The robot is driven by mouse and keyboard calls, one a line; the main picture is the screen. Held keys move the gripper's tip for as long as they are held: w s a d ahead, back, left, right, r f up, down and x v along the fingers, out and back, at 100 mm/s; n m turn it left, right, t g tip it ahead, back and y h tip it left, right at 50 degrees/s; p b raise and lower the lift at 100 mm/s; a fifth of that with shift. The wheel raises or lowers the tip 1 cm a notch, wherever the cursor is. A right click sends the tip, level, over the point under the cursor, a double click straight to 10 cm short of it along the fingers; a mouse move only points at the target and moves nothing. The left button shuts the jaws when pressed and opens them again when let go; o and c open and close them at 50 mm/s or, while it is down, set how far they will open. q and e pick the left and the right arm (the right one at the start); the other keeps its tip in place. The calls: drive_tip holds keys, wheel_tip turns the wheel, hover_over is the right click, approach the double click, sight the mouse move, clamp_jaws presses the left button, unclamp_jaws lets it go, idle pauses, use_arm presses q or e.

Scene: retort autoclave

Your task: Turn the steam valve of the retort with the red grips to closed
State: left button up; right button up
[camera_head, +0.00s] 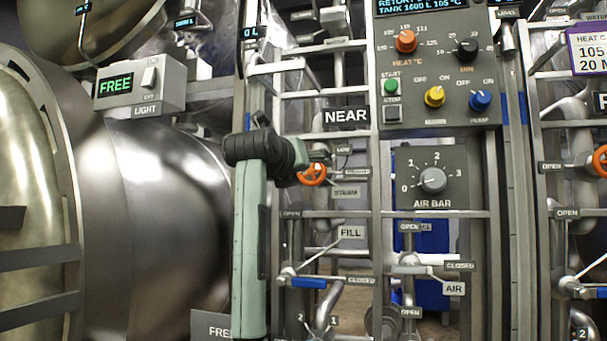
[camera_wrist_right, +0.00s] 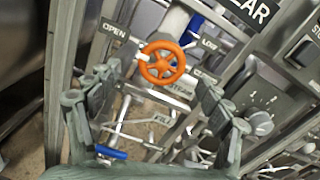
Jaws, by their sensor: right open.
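An orange spoked handwheel (camera_head: 313,174) sits on the left pipe rack below the NEAR sign, by a STEAM label (camera_head: 345,191). In the right wrist view the handwheel (camera_wrist_right: 161,63) faces the camera, with OPEN, LOW and partly hidden further labels around it. My right gripper (camera_wrist_right: 157,80) is open and empty, its fingers spread either side of the wheel's lower part in the picture; I see no contact. No red grips are plain to see. My left gripper is not in view.
A blue-handled FILL lever (camera_head: 308,283) sits below the wheel and also shows in the wrist view (camera_wrist_right: 110,152). A control panel (camera_head: 437,75) and AIR BAR dial (camera_head: 432,180) stand to the right. A second orange handwheel (camera_head: 601,160) is at the far right edge.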

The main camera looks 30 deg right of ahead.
sight(312, 171)
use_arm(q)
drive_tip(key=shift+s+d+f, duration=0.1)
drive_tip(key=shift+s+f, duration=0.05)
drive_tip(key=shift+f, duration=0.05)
use_arm(e)
drive_tip(key=x, duration=0.6)
drive_tip(key=shift+w+d, duration=0.1)
drive_tip(key=shift+d, duration=0.3)
drive_tip(key=shift+c, duration=0.6)
drive_tip(key=c, duration=1.1)
